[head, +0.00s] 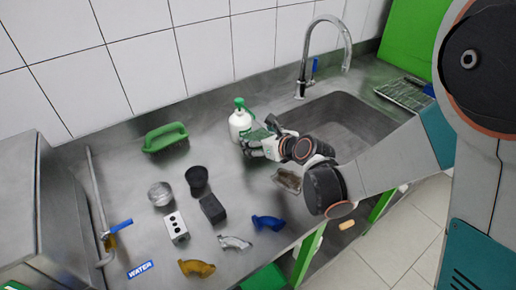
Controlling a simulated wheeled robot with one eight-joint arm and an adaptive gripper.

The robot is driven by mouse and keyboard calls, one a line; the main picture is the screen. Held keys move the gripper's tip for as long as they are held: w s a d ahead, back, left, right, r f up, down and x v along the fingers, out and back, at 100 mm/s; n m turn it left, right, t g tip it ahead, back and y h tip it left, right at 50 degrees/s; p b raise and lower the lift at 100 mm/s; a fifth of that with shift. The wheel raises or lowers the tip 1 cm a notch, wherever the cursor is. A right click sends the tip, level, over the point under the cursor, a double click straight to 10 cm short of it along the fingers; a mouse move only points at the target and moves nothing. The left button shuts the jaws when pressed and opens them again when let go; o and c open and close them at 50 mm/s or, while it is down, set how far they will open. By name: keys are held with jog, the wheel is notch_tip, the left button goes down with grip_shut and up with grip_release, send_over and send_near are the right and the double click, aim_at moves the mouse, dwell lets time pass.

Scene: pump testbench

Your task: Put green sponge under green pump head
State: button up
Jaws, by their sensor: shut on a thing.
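A white bottle (240,125) with a green pump head (239,103) stands upright on the steel counter, left of the sink. My gripper (255,147) is just right of the bottle, low over the counter. It is shut on a green piece (259,134), which looks like the green sponge and is partly hidden by the gripper. The green piece is close beside the bottle's body, below the height of the pump head. I cannot tell whether it touches the bottle.
A green-handled brush (165,138) lies left of the bottle. A metal cup (160,194), black cup (197,180), black block (212,208), socket box (175,227) and pipe elbows (196,267) stand in front. The sink (345,122) and tap (303,80) are right.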

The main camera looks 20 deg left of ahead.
jog(key=shift+w+a, duration=0.15)
jog(key=shift+a, duration=0.05)
jog(key=shift+f, duration=0.25)
jog(key=shift+f+b, duration=0.95)
jog(key=shift+f, duration=0.55)
jog(key=shift+f, duration=0.15)
jog(key=o, duration=0.7)
